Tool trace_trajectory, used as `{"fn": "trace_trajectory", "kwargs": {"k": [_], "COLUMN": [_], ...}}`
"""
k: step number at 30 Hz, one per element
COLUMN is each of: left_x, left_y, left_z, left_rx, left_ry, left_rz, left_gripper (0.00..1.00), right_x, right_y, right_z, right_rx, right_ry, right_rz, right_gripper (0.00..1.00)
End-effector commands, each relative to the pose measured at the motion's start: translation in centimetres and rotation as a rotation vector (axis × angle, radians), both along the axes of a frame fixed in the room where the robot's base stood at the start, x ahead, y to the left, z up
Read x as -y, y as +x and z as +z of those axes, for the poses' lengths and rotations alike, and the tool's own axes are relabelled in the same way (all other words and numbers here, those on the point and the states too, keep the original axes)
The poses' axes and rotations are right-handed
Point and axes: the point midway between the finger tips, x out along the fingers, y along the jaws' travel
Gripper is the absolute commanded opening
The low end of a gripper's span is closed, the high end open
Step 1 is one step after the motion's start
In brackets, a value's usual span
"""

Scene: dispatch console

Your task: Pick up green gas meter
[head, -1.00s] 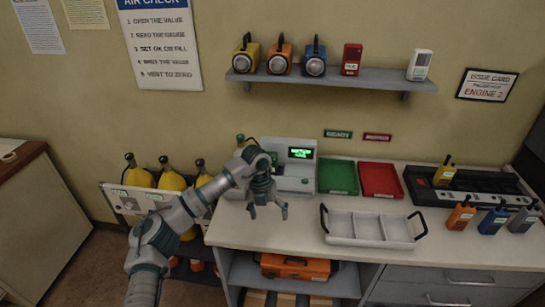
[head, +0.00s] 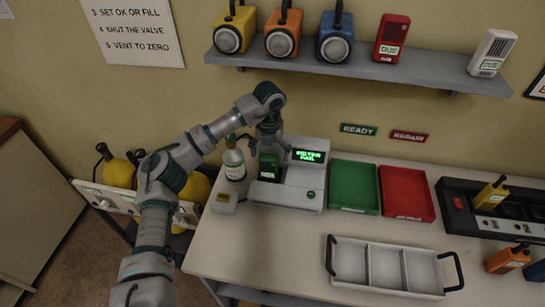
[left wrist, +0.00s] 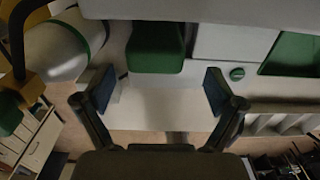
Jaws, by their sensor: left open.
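The green gas meter (head: 269,167) stands upright in the front of a pale test station (head: 303,180) on the counter. My left gripper (head: 269,147) is just above and around the meter's top in the head view, partly covering it. In the left wrist view the green meter (left wrist: 155,48) lies ahead of the open fingers (left wrist: 157,88), in line with the gap between them. No contact shows there. My right gripper is not in view.
A gas cylinder (head: 233,163) stands close left of the station. Green (head: 354,187) and red (head: 407,192) trays lie to its right. A divided carrier (head: 388,269) sits in front. The shelf (head: 350,68) above holds lamps and a red meter (head: 392,38).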

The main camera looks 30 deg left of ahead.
Motion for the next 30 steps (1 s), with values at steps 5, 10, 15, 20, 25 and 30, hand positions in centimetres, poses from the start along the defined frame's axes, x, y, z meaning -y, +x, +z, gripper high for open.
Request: {"fn": "trace_trajectory", "kwargs": {"k": [5, 10, 15, 20, 25, 30], "left_x": [-0.3, -0.4, -0.5, -0.5, -0.5, -0.5], "left_y": [-0.1, 0.0, 0.1, 0.2, 0.2, 0.2], "left_z": [-0.4, -2.3, -4.0, -6.6, -7.8, -7.7], "left_rx": [0.0, -0.002, -0.003, -0.003, -0.001, -0.001], "left_ry": [-0.002, -0.003, -0.002, -0.003, -0.003, -0.003], "left_rz": [0.001, 0.001, 0.001, 0.0, 0.001, 0.001], "left_gripper": [0.94, 0.94, 0.94, 0.94, 0.94, 0.86], "right_x": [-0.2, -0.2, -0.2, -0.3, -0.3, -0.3], "right_y": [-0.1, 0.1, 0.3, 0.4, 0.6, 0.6], "right_z": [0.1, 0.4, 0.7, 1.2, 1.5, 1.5], "right_rx": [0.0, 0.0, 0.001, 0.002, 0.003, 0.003], "right_ry": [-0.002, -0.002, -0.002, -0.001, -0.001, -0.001], "right_rz": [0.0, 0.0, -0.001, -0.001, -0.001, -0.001], "right_gripper": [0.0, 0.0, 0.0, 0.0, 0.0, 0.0]}}
